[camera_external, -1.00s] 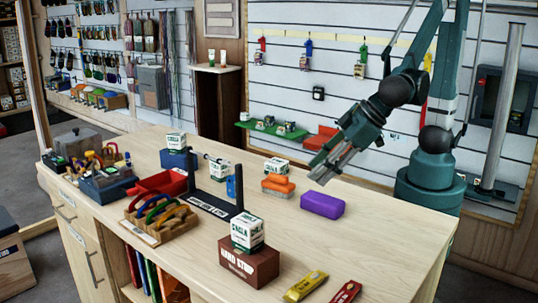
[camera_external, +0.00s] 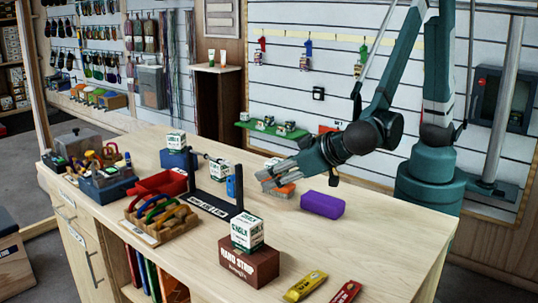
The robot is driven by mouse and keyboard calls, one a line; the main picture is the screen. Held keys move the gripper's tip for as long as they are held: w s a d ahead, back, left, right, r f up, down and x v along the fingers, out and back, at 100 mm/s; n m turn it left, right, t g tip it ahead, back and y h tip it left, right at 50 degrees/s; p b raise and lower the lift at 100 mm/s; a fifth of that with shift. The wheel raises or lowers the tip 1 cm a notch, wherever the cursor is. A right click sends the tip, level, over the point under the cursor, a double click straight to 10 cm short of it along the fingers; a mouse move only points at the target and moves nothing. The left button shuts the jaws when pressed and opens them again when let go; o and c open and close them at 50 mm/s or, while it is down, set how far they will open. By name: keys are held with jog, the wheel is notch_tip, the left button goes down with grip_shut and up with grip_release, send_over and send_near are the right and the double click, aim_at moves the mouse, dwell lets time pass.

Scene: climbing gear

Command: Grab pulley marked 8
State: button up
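I cannot make out a pulley marked 8; no such marking is legible in this view. My gripper (camera_external: 264,180) is above the right-centre of the workbench, its fingers pointing left and slightly down. It is over or in front of the orange brush-like block (camera_external: 284,191) and hides most of it, along with much of the white box behind. Whether the fingers touch anything, or how far apart they are, is too small to tell. A small blue item (camera_external: 231,187) stands left of the fingertips, beside the black upright frame (camera_external: 208,206).
A purple block (camera_external: 322,205) lies right of the gripper. A white-and-green box (camera_external: 247,232) sits on a dark red box (camera_external: 249,264) in front. A wooden rack (camera_external: 160,222) with coloured loops and a red tray (camera_external: 158,184) are left.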

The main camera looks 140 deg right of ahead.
aim_at(233, 181)
jog(key=shift+w+d+f+m+g+h+p, duration=0.2)
jog(key=shift+w+d+f+m+g+h, duration=0.15)
jog(key=shift+d+m, duration=0.2)
jog(key=shift+w+d+f+m+g+h+p, duration=0.2)
jog(key=shift+w+d+f+m+h, duration=0.1)
jog(key=shift+w+d+m, duration=0.25)
jog(key=shift+w+d+f+m+g+h+p, duration=0.15)
jog(key=shift+w+d+f+m+g+h, duration=0.15)
jog(key=shift+d+m, duration=0.25)
jog(key=b+x, duration=0.1)
jog(key=x, duration=0.5)
jog(key=shift+d+f, duration=0.15)
jog(key=shift+d, duration=0.2)
jog(key=shift+d, duration=0.1)
jog(key=shift+b+x, duration=0.6)
jog(key=shift+x, duration=1.9)
jog(key=shift+w, duration=0.15)
